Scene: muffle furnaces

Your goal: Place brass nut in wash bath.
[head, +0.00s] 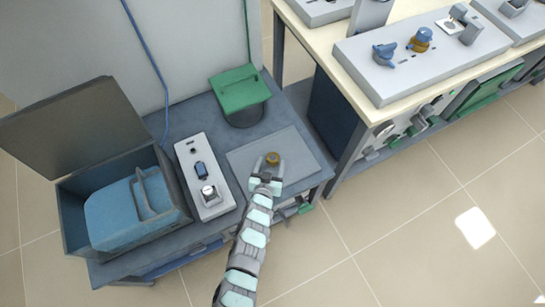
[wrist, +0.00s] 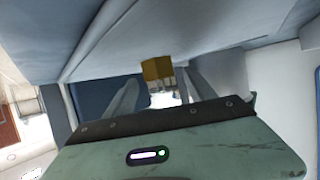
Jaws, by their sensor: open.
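The brass nut (head: 272,158) is small and gold-brown and lies over the flat grey plate at the right of the low bench. It also shows in the wrist view (wrist: 156,70) at the ends of my gripper's fingers. My gripper (head: 269,169) is open at the nut, with one finger to each side of it in the wrist view (wrist: 160,88). I cannot tell whether the fingers touch it. The open box with blue contents at the left, which looks like the wash bath (head: 70,212), has its lid raised.
A white control panel (head: 187,158) with a dark knob and a switch stands between the box and the plate (head: 302,155). A green-lidded container (head: 240,92) stands behind the plate. A higher bench (head: 350,95) with a control panel is at the right.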

